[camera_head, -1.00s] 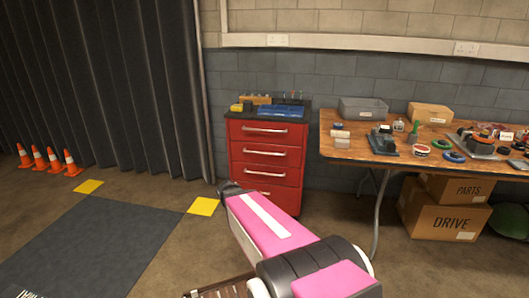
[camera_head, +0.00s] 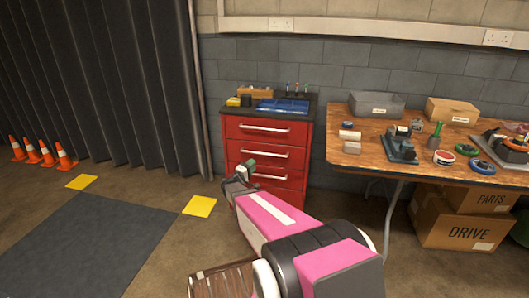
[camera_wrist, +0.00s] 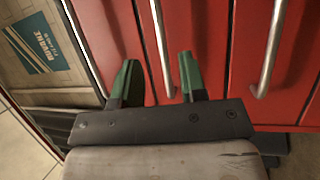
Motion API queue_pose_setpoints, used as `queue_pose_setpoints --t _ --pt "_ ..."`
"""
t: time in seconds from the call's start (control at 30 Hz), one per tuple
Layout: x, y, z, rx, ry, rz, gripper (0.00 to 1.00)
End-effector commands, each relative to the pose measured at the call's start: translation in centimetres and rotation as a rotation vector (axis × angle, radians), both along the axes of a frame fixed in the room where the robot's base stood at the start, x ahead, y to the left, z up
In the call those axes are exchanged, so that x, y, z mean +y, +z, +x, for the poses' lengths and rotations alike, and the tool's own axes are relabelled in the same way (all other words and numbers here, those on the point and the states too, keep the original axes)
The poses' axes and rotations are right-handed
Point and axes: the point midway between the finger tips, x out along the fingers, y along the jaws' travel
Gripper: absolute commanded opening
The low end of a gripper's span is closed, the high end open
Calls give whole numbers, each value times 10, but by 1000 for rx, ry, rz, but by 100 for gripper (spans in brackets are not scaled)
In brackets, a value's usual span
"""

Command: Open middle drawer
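The red drawer cabinet (camera_head: 232,150) with a dark top stands against the wall. Its top drawer handle (camera_head: 265,128), second handle (camera_head: 268,154) and third handle (camera_head: 270,176) are silver bars. The drawers look shut, and my arm hides the lower part. My gripper (camera_head: 243,168) is at the cabinet's front, near the left end of the third handle. In the wrist view my gripper (camera_wrist: 159,78) is open, with green fingertips apart. One handle (camera_wrist: 160,45) appears between them, and another handle (camera_wrist: 271,50) lies to the right. I cannot tell whether the fingers touch the handle.
A wooden workbench (camera_head: 345,165) with tools stands right of the cabinet, with cardboard boxes (camera_head: 460,222) under it. A blue tray (camera_head: 283,105) is on the cabinet top. Orange cones (camera_head: 63,156) stand by the dark curtain.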

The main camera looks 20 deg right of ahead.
Motion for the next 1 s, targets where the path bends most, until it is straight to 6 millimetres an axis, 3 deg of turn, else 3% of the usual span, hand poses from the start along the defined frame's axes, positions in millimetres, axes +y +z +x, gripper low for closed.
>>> queue_pose_setpoints --t 0.17,0.7,1.0 --pt "-5 2 8 -5 12 -15 39" --pt "-76 17 54 -4 9 -14 39" --pt "-88 20 61 -4 11 -13 39"
